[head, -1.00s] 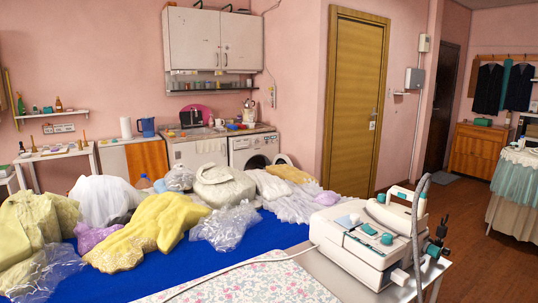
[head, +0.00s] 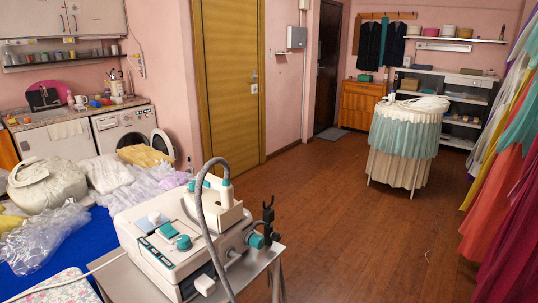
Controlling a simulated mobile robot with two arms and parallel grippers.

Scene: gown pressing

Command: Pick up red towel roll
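I cannot make out a red towel roll in the head view. Several small rounded items stand on the far wall shelf (head: 460,40), among them a pinkish one (head: 431,31), too small to identify. Neither of my grippers is in view.
A steam iron station (head: 180,243) on a metal stand is close in front, beside the blue table (head: 60,246) with bagged garments. A round skirted table (head: 401,145) stands farther back. Hanging gowns (head: 510,190) line the right. The wooden floor (head: 345,215) between is clear.

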